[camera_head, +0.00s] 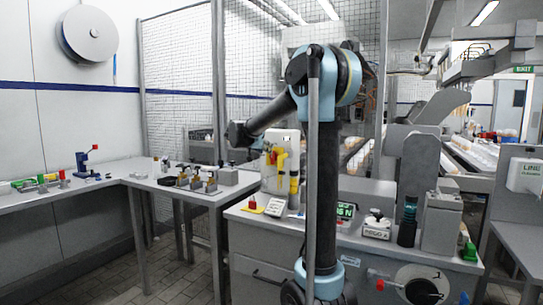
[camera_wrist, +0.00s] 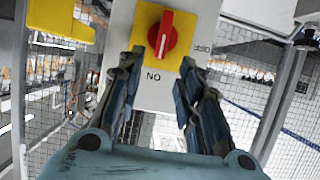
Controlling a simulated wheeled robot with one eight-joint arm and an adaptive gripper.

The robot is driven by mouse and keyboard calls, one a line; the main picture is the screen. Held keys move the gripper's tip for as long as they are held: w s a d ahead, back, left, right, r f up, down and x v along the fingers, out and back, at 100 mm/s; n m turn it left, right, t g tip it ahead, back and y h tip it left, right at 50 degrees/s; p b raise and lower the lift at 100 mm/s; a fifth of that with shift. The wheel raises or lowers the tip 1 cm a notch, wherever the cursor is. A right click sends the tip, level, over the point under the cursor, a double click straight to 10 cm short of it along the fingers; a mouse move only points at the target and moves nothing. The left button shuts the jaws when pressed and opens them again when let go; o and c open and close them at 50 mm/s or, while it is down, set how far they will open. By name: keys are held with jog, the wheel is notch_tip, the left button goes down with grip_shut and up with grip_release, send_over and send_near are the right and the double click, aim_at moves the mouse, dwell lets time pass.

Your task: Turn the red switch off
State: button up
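The red switch (camera_wrist: 160,34) is a rotary knob on a yellow square plate on a light grey panel (camera_wrist: 203,20), in the wrist view at upper centre. Its handle is near upright in the picture, slightly tilted, its lower end toward the upside-down ON label (camera_wrist: 153,76). An upside-down OFF label (camera_wrist: 202,49) is to the right. My gripper (camera_wrist: 161,58) is open and empty, with its fingertips on either side just below the handle in the picture. No contact with the knob shows. In the head view I cannot make out the switch or my gripper for certain.
A yellow part (camera_wrist: 62,18) is at the upper left of the wrist view. In the head view a grey counter (camera_head: 270,222) holds a digital display (camera_head: 345,210), a scale (camera_head: 377,226) and other devices. A side table (camera_head: 150,183) with small items stands left.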

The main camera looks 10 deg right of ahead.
aim_at(273, 157)
jog(key=x, duration=0.7)
jog(key=shift+w, duration=0.2)
jog(key=shift+d, duration=0.1)
grip_shut()
jog(key=shift+d, duration=0.1)
